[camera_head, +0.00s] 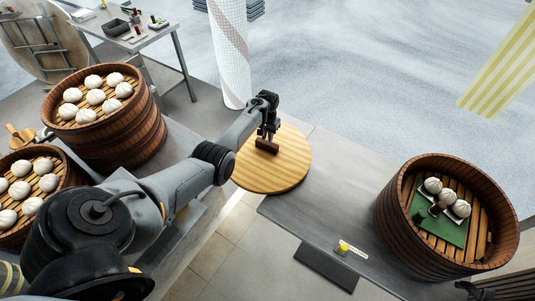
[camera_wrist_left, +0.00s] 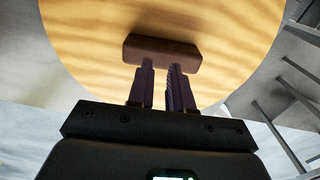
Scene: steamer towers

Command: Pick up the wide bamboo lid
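The wide bamboo lid (camera_head: 289,169) is a round, light wooden disc with a dark brown bar handle (camera_head: 266,146) on top. It lies flat at the middle of the head view, at the left end of the grey counter. My left gripper (camera_head: 268,134) points down just above the handle. In the left wrist view the lid (camera_wrist_left: 85,40) fills the top, and the two fingers (camera_wrist_left: 160,68) stand apart over the near edge of the handle (camera_wrist_left: 160,50), with a gap between them. A dark piece of my right gripper (camera_head: 473,290) shows at the lower right edge, mostly cut off.
A tall steamer (camera_head: 393,217) at the right holds a green tray (camera_head: 452,231) with buns. Two bun-filled steamers (camera_head: 120,148) (camera_head: 70,178) stand at the left near my arm. A patterned pillar (camera_head: 229,55) rises behind the lid. The counter (camera_head: 335,195) between lid and right steamer is clear.

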